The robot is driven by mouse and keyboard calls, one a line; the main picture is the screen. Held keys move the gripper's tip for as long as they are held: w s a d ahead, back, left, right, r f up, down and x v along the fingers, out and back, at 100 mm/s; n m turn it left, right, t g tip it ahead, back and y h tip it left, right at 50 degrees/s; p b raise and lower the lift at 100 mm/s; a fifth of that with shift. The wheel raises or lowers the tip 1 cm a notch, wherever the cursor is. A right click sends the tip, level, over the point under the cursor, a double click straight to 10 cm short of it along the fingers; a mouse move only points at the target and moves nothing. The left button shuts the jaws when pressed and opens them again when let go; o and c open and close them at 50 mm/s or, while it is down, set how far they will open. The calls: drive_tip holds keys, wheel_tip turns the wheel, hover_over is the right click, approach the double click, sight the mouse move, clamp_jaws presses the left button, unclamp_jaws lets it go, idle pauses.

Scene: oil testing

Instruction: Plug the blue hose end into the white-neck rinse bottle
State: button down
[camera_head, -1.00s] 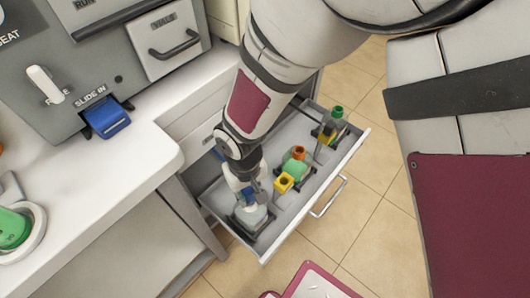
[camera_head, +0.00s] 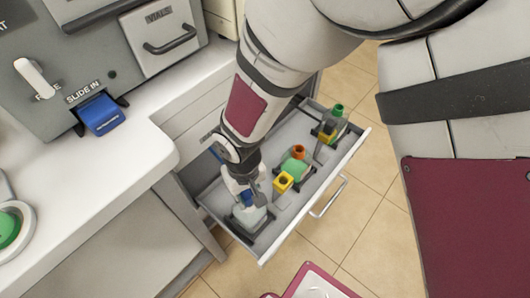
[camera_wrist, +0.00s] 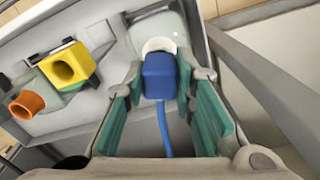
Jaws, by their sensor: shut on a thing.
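My gripper (camera_head: 249,190) is inside the open drawer, shut on the blue hose end (camera_wrist: 160,76). The blue hose end is a blocky piece between the green-padded fingers, with a thin blue hose (camera_wrist: 163,130) trailing from it toward the wrist. The rinse bottle (camera_head: 250,216) is pale and stands in a dark holder at the drawer's near left end. Its white neck (camera_wrist: 159,45) shows just beyond the blue piece in the wrist view. The blue piece overlaps the neck there and hides part of it; I cannot tell whether it is seated inside.
The drawer's walls stand close around my gripper. The white counter (camera_head: 95,180) is to the left.

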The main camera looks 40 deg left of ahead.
drive_tip(key=c, duration=1.2)
unclamp_jaws()
drive_tip(key=shift+c, duration=0.2)
wheel_tip(320, 180, up, 12)
drive_tip(key=w+d+r+m, duration=0.25)
drive_tip(key=d+r, duration=0.25)
drive_tip(key=d, duration=0.3)
drive_tip(key=w+d+r+m+t, duration=0.15)
drive_tip(key=w+d+r, duration=0.3)
drive_tip(key=d, duration=0.45)
drive_tip(key=w+d+r+m, duration=0.3)
drive_tip(key=d+r, duration=0.3)
drive_tip(key=d, duration=0.2)
drive_tip(key=s+d+r+m, duration=0.4)
drive_tip(key=s+d+m, duration=0.2)
drive_tip(key=s+d, duration=0.95)
wheel_tip(320, 180, up, 19)
drive_tip(key=w+d+t+p, duration=0.1)
drive_tip(key=t+p, duration=0.1)
drive_tip(key=p, duration=1.5)
drive_tip(key=shift+w+d+t, duration=0.2)
drive_tip(key=shift+w+t, duration=0.15)
